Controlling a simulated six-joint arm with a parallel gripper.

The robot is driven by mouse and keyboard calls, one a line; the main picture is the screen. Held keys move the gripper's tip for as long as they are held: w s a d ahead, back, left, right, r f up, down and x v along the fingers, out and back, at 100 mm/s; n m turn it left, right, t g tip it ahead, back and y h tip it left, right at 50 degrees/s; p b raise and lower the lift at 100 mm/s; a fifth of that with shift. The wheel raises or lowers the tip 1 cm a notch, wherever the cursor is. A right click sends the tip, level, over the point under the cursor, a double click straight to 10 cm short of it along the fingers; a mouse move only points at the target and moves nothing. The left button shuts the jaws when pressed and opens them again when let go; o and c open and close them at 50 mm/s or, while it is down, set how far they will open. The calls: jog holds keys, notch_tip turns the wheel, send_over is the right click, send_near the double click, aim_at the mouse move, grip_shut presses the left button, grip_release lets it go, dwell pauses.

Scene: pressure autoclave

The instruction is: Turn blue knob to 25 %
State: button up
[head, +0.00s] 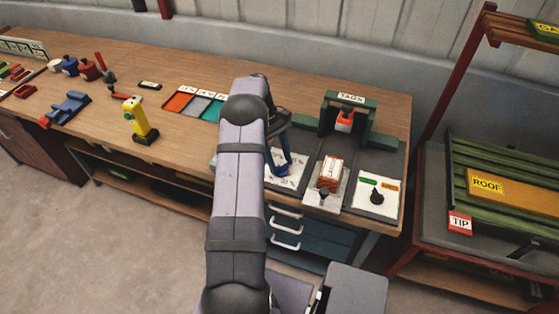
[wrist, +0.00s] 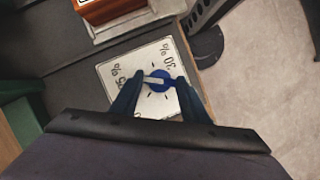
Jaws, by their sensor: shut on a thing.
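The blue knob (wrist: 168,98) sits on a white dial plate (wrist: 112,68) with printed percent marks, seen in the wrist view. A pale pointer bar lies across the knob and points left in that view. Of the marks, "30 %" and part of another number ending in 5 can be read. My gripper (wrist: 160,84) is shut on the knob, with one blue finger on each side of it.
A yellow device (head: 140,120) stands left on the bench. Drawers are below.

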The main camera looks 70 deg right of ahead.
jog(key=o, duration=1.1)
jog(key=shift+c, duration=0.2)
jog(key=shift+w+d+r+b, duration=0.1)
jog(key=shift+w+r+b, duration=0.1)
jog(key=shift+r, duration=0.15)
jog(key=shift+w+d+r+b, duration=0.1)
jog(key=shift+r+b, duration=0.1)
jog(key=shift+r, duration=0.1)
jog(key=shift+b+v, duration=0.8)
jog(key=shift+v, duration=2.2)
jog(key=shift+s, duration=0.1)
